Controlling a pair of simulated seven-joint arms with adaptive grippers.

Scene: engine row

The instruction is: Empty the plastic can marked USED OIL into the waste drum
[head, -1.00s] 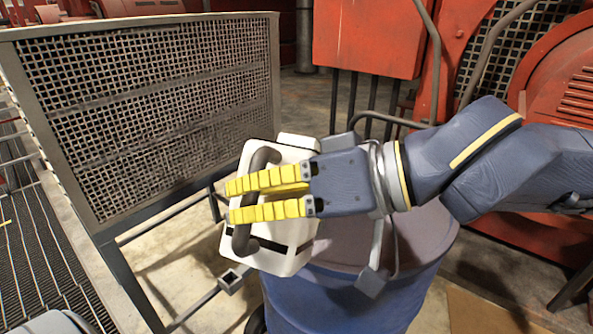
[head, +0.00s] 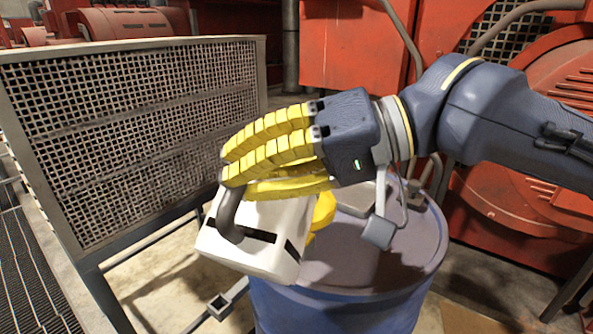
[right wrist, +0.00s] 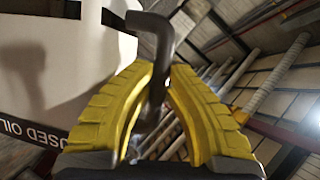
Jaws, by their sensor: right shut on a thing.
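The plastic can (head: 265,250) is white with black bands and a dark handle (head: 231,215). The lettering USED OIL (right wrist: 30,128) shows in the right wrist view. My right gripper (head: 232,172), with yellow fingers, is shut around the handle. The can hangs tilted at the left edge of the blue waste drum (head: 345,310), partly in front of it. A yellow part (head: 322,212) shows behind the can; its bottom end is hidden, and I cannot tell if it belongs to the can or the drum. No liquid shows. My left gripper is not in view.
A framed mesh panel (head: 130,130) stands left of the can. Red machinery (head: 350,45) stands behind the drum and to the right. A grey object (head: 362,193) shows on the drum top, partly hidden by my wrist. Floor grating (head: 30,270) lies at the lower left.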

